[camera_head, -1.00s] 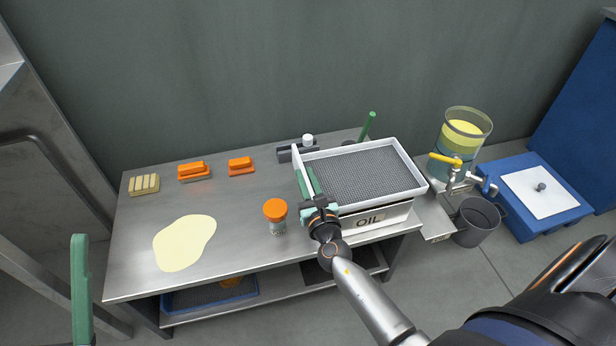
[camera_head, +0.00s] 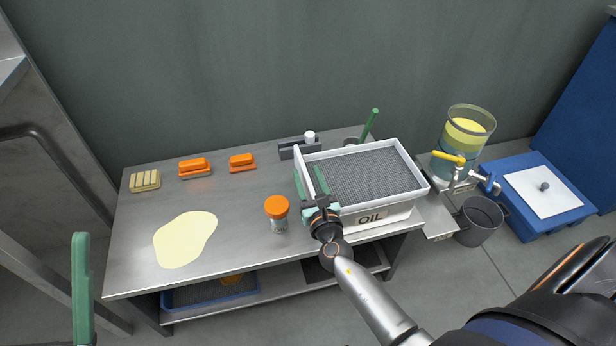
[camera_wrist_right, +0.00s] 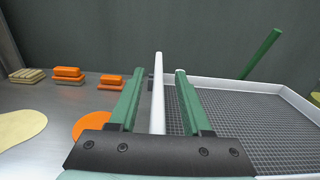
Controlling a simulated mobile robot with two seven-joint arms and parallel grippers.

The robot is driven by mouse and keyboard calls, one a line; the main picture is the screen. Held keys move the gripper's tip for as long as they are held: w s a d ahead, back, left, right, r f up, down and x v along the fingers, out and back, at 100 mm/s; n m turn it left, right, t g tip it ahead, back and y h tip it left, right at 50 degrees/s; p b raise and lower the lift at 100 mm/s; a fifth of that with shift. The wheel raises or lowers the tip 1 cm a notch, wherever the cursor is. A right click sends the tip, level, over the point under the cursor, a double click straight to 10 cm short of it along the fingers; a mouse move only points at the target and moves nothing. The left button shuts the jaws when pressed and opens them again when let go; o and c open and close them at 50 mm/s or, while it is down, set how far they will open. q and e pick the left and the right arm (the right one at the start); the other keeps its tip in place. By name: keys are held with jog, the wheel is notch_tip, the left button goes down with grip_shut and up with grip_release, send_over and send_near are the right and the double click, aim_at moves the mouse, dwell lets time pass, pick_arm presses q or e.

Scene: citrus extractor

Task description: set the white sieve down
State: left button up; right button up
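The white sieve (camera_head: 372,177), a rectangular tray with a grey mesh floor, sits level on top of the white box labelled OIL (camera_head: 371,218). My right gripper (camera_head: 309,182) is at the sieve's left wall. In the right wrist view, its two green fingers (camera_wrist_right: 156,90) stand on either side of the thin white wall (camera_wrist_right: 158,92), with a visible gap on each side. It is open and grips nothing. One green finger of my left gripper (camera_head: 83,290) shows at the lower left, away from the table; its other finger is out of view.
An orange-lidded jar (camera_head: 277,213) stands close left of my right gripper. Orange-topped brushes (camera_head: 194,167), a tan block (camera_head: 145,181) and a pale puddle (camera_head: 185,239) are on the metal table (camera_head: 240,205). A green stick (camera_head: 370,124) rises behind the sieve. A tapped glass tank (camera_head: 465,140) stands right.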

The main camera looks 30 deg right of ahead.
aim_at(312, 188)
pick_arm(q)
jog(key=shift+r, duration=0.15)
pick_arm(e)
jog(key=shift+r, duration=0.1)
